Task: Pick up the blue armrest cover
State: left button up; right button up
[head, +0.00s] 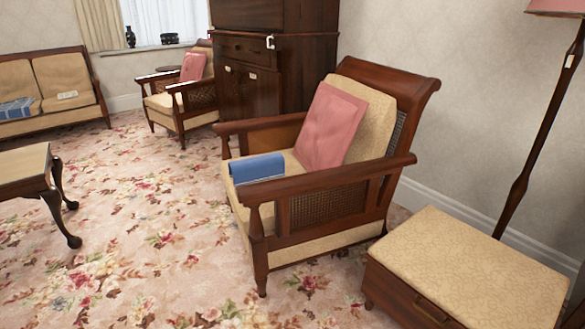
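A blue cover (257,168) lies on the seat of the near wooden armchair (340,190), near its front edge and next to the near armrest. It looks like a folded or curved piece of cloth with a paler left end. A pink cushion (331,127) leans on the chair's backrest behind it. Another blue item (17,109), patterned in lighter and darker blue, lies on the sofa at the far left. Neither of my grippers shows in the head view.
A padded wooden stool (470,270) stands at the lower right, beside a floor lamp (535,130). A small table (25,165) is at the left edge. A second armchair (180,95) and a dark cabinet (265,75) stand at the back. Flowered carpet (150,220) lies clear in the middle.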

aim_at(250, 170)
jog(key=i+j+z, duration=0.1)
jog(key=z, duration=0.35)
jog(key=j+z, duration=0.1)
jog(key=z, duration=0.35)
jog(key=i+j+z, duration=0.15)
jog(key=z, duration=0.3)
jog(key=j+z, duration=0.15)
jog(key=z, duration=0.25)
